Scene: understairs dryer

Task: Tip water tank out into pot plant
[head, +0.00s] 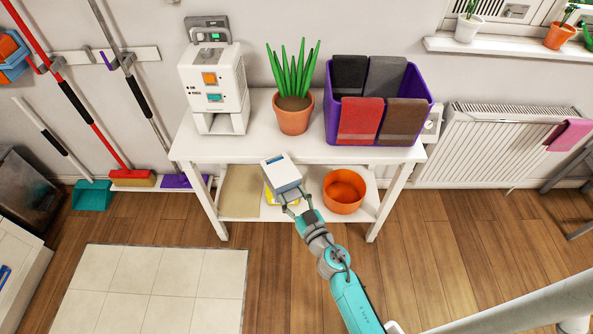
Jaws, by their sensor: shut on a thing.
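The water tank (279,173) is a small white box with a blue patch on its top. My gripper (290,203) is shut on it and holds it in front of the table's front edge. The tank looks roughly upright; its contents cannot be made out. The pot plant (293,113), green spiky leaves in a terracotta pot with dark soil, stands on the white table (262,146), behind and slightly right of the tank. The tank is apart from the pot.
A white dryer unit (213,85) stands left of the plant, and a purple crate of towels (335,138) close on its right. An orange bucket (344,191) sits on the lower shelf. Brooms (133,177) lean at the left wall. Table top between dryer and plant is clear.

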